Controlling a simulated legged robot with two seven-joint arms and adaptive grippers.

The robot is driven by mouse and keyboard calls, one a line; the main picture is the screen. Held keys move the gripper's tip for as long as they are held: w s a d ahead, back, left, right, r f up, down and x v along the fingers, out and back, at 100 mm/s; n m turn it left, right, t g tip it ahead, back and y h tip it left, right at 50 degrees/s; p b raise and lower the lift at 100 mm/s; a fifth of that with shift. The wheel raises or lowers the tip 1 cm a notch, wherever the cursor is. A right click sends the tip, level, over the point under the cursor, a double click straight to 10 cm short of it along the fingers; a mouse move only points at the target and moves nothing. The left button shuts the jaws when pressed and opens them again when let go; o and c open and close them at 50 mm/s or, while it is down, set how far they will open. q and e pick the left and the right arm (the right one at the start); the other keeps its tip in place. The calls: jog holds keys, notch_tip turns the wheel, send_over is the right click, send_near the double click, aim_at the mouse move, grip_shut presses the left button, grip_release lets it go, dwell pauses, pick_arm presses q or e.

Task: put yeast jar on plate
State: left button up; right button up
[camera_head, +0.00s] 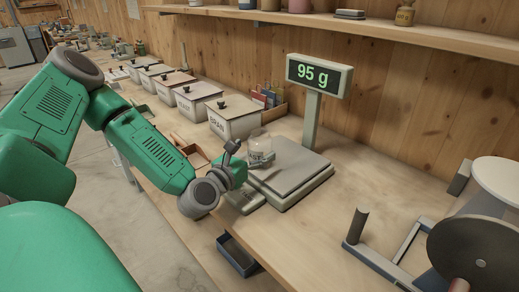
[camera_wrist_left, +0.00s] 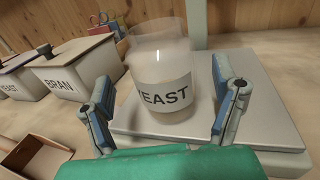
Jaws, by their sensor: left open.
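The yeast jar (camera_wrist_left: 165,62) is clear glass with a white YEAST label, and it shows small in the head view (camera_head: 260,144). It appears to stand upright on the left part of the grey scale plate (camera_head: 300,166), which also shows in the left wrist view (camera_wrist_left: 262,90). My left gripper (camera_head: 248,155) is open, with one finger on each side of the jar in the left wrist view (camera_wrist_left: 163,92). Gaps show between both fingers and the glass. The gripper partly hides the jar's base in the head view. My right gripper is not in view.
The scale display (camera_head: 318,74) reads 95 g on its post behind the plate. Lidded bins, including one marked BRAN (camera_head: 233,118), line the bench to the left. A metal stand with a dark disc (camera_head: 475,250) is at front right. A shelf (camera_head: 370,28) runs above.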

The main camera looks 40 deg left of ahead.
pick_arm(q)
jog(key=w, duration=0.2)
jog(key=shift+w+a, duration=0.4)
jog(key=shift+w+d, duration=0.1)
jog(key=shift+w, duration=0.2)
jog(key=shift+d, duration=0.15)
jog(key=shift+d+r, duration=0.15)
jog(key=shift+d, duration=0.1)
jog(key=shift+c, duration=0.5)
jog(key=c, duration=1.2)
jog(key=shift+a, duration=0.35)
jog(key=shift+c, duration=0.7)
